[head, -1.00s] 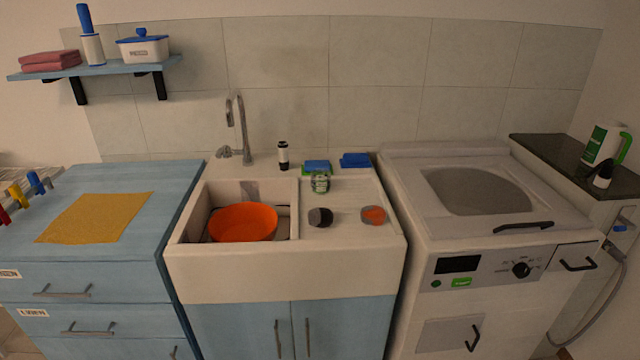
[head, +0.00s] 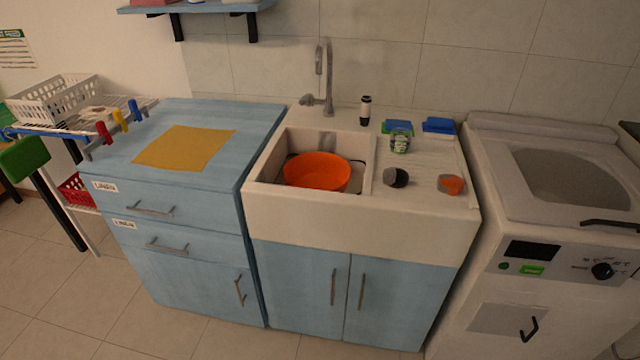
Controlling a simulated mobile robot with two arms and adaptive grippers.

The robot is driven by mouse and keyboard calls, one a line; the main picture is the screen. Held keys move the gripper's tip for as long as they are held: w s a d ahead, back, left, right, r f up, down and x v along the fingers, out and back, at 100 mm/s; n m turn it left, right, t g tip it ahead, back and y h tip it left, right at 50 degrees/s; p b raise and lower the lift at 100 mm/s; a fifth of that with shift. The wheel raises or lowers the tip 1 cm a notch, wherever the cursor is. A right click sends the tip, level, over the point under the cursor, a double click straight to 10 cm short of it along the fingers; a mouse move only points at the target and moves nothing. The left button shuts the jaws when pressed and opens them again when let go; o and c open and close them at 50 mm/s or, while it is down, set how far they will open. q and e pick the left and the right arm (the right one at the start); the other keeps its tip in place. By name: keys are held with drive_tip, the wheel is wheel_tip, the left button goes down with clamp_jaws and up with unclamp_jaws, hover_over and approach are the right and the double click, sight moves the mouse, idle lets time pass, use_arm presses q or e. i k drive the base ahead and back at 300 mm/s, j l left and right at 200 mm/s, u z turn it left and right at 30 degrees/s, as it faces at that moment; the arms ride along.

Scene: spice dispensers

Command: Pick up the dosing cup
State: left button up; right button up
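I cannot pick out a dosing cup for certain. Several small things stand on the drainboard right of the sink basin: a clear-looking jar or cup with green and white on it (head: 400,142), a round black and grey thing (head: 396,178), and a round orange and grey thing (head: 450,184). They are too small to tell whether one is the dosing cup. Neither of my grippers is in view.
An orange bowl (head: 317,172) sits in the sink basin. Sponges (head: 439,125) and a white bottle with a dark top (head: 365,110) stand behind. A yellow cloth (head: 184,147) lies on the blue cabinet. A white washing machine (head: 560,215) stands right. The tiled floor (head: 60,300) is clear at front left.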

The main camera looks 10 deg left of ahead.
sight(401, 138)
drive_tip(key=i+l+u, duration=0.2)
drive_tip(key=u, duration=0.15)
drive_tip(key=i+l+u, duration=0.15)
drive_tip(key=l+u, duration=0.2)
drive_tip(key=l, duration=0.15)
